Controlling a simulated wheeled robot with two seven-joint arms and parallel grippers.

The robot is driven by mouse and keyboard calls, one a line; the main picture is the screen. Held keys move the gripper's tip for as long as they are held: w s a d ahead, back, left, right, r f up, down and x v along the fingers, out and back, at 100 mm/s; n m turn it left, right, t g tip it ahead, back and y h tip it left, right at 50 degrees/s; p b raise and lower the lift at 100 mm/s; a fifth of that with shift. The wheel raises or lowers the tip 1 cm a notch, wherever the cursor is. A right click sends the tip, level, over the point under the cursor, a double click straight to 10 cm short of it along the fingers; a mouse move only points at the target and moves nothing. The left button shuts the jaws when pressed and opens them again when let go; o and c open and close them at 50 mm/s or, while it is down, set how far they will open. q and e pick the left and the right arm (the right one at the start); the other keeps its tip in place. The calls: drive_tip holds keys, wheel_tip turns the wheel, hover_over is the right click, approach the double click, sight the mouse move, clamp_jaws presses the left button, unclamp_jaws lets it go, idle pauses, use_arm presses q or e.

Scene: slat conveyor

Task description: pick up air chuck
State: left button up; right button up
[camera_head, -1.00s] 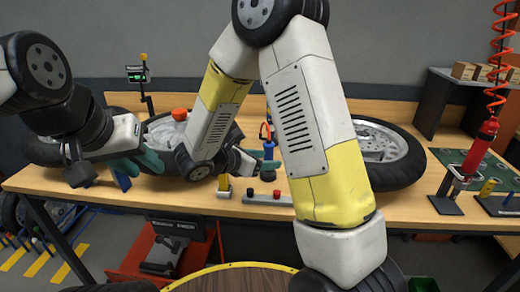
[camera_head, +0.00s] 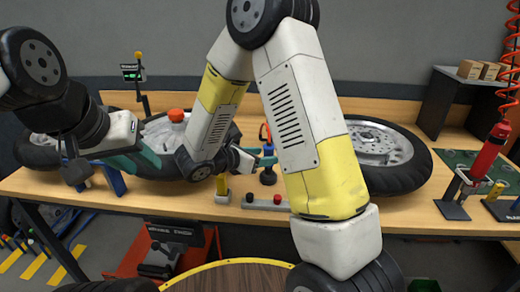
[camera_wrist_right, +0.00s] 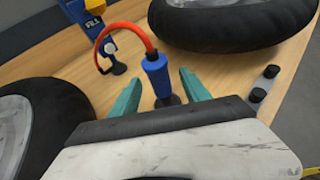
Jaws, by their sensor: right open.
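The air chuck (camera_wrist_right: 157,76) has a blue handle and an orange-red hose curving from its top. It stands upright on a dark base on the bench. My right gripper (camera_wrist_right: 158,92) is open, with one teal finger on each side of the blue handle and visible gaps between. In the head view my right gripper (camera_head: 258,161) is at the chuck, partly hidden by its own wrist. My left gripper (camera_head: 140,160) is at the left, in front of a wheel and grey parts; its finger opening is unclear.
A wheel with a black tyre (camera_head: 422,165) lies right of the chuck. A small bar with buttons (camera_head: 264,202) sits at the bench's front edge. A red tool (camera_head: 488,152) on a coiled hose stands far right. A blue and yellow device (camera_wrist_right: 98,18) is behind the chuck.

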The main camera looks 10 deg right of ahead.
drive_tip(key=x, duration=0.6)
drive_tip(key=shift+w+f, duration=0.15)
clamp_jaws()
